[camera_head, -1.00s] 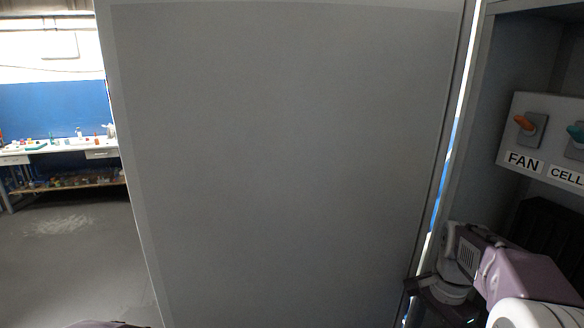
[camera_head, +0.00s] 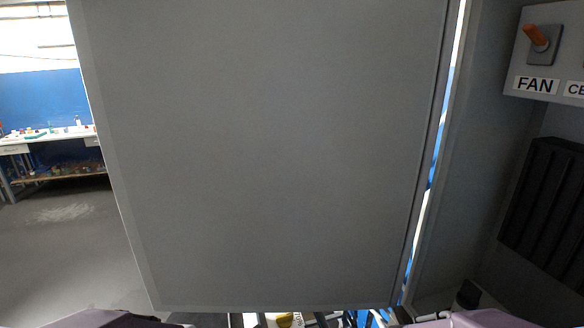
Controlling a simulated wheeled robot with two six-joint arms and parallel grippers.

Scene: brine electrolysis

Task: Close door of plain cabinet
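The plain cabinet's door (camera_head: 270,150) is a large flat grey panel standing open. It fills the middle of the head view. Its free left edge and its lower edge are visible. A narrow bright gap (camera_head: 436,160) runs down between the door's right edge and the cabinet side wall (camera_head: 462,190). The cabinet interior is open at right. Purple parts of my arms show at the bottom left and bottom right. Neither gripper's fingers can be made out; they are below the picture or hidden.
Inside the cabinet are a panel with an orange switch (camera_head: 537,37) labelled FAN, a partly cut-off second label, and a black ribbed unit (camera_head: 545,205). A workbench (camera_head: 50,135) with small items stands at the far left. Grey floor (camera_head: 60,240) left of the door is clear.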

